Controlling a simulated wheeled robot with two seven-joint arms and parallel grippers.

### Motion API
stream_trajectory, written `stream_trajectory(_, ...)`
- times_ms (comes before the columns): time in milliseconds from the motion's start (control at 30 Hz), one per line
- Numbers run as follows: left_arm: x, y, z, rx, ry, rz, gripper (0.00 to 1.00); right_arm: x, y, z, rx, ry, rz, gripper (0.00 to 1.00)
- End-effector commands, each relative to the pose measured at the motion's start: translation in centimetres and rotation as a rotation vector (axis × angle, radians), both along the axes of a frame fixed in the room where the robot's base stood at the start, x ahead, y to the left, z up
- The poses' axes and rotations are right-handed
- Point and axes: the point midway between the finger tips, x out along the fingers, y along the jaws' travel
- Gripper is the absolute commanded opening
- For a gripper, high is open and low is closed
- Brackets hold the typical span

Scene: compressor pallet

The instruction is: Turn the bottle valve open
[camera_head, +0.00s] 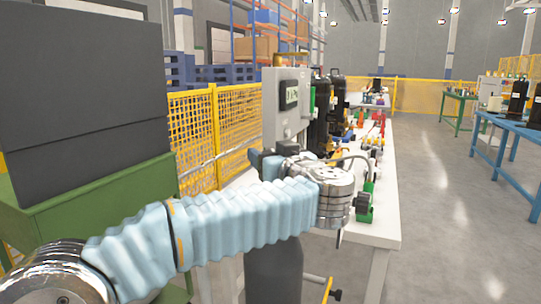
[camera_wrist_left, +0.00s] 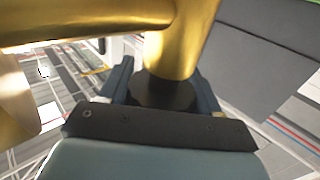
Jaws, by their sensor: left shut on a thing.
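The bottle (camera_head: 273,272) is a dark grey cylinder below my left forearm in the head view. Its top is hidden by my arm there. In the left wrist view, a brass valve body (camera_wrist_left: 180,45) with a thick brass branch fills the upper part. A round black knob (camera_wrist_left: 163,92) sits at its near end. My left gripper (camera_wrist_left: 162,88) has its two dark blue fingers on either side of this knob and is shut on it. In the head view the left gripper (camera_head: 266,164) is partly hidden behind my wrist. My right gripper is in neither view.
A grey control box (camera_head: 287,95) stands just beyond the left gripper. A white table (camera_head: 385,215) with several fittings and black cylinders runs away behind it. A green stand (camera_head: 95,205) carries a dark box at left. Yellow fencing (camera_head: 195,125) is behind.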

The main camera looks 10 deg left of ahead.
Motion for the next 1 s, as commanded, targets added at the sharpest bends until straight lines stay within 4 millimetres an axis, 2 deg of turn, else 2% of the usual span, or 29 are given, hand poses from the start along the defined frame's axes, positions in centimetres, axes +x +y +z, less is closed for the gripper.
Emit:
stream_trajectory(100,0.0,0.0,0.0,0.000,0.000,0.001,0.32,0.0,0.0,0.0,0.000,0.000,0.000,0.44)
stream_trajectory(133,0.0,0.0,0.0,0.000,0.000,0.001,0.67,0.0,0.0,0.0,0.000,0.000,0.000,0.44)
stream_trajectory(233,0.0,0.0,0.0,0.000,0.000,0.001,0.82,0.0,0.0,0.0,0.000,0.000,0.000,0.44)
stream_trajectory(567,-0.3,-0.2,0.0,0.000,0.000,-0.002,0.83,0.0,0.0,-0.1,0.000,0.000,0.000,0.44)
stream_trajectory(1000,-5.7,-4.0,-0.1,0.000,0.000,-0.002,0.83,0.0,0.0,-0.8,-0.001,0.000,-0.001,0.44)
